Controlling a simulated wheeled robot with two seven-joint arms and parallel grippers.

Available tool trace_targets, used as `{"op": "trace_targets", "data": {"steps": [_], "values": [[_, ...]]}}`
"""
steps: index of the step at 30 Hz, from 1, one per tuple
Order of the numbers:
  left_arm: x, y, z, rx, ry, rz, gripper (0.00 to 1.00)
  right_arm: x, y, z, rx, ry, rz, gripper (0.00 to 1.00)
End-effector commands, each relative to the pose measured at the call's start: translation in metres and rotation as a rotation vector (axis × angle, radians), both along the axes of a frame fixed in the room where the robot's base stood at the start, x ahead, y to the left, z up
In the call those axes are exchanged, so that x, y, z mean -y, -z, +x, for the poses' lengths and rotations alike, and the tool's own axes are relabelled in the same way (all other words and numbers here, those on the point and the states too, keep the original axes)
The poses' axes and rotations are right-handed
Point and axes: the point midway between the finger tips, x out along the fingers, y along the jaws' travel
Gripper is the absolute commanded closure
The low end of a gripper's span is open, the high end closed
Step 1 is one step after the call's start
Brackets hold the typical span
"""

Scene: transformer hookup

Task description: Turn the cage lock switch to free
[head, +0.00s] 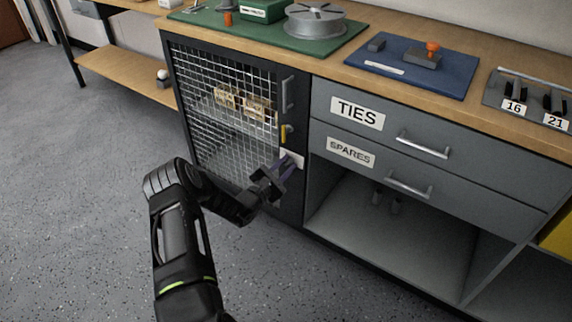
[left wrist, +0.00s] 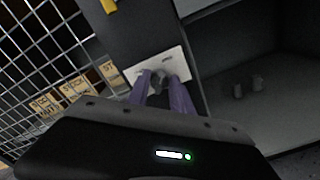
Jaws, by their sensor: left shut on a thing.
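The mesh cage (head: 222,115) is closed below the bench's left end. On the dark post at its right is a small white plate (head: 293,157), which also shows in the left wrist view (left wrist: 176,60). My left gripper (head: 285,168) reaches the plate from the front. In the left wrist view its purple fingers (left wrist: 160,82) are shut on a dark knob (left wrist: 158,75), the lock switch, in front of the plate. The fingers partly hide the knob and the plate's lettering, so its setting cannot be read. My right gripper is in neither view.
A yellow tab (head: 284,134) and the cage handle (head: 287,94) sit above the plate. Drawers marked TIES (head: 357,113) and SPARES (head: 350,152) are shut at the right, above an open shelf (head: 390,240). Labelled boxes (head: 240,103) stand behind the mesh. The floor in front is clear.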

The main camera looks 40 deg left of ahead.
Motion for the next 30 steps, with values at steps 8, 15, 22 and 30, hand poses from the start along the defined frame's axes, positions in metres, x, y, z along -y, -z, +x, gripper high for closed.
{"op": "trace_targets", "data": {"steps": [8,15,22,30], "values": [[0.0007,0.0006,0.0002,-0.004,0.000,0.123,1.00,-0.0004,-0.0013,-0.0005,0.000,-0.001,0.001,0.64],[0.0006,0.0009,0.0000,-0.005,0.000,0.153,1.00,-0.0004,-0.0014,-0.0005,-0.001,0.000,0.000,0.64],[0.0006,0.0010,0.0000,-0.005,0.000,0.153,1.00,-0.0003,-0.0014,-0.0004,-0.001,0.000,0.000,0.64],[0.0005,0.0008,0.0000,-0.005,0.000,0.152,0.56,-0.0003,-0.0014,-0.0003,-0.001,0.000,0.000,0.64]]}}
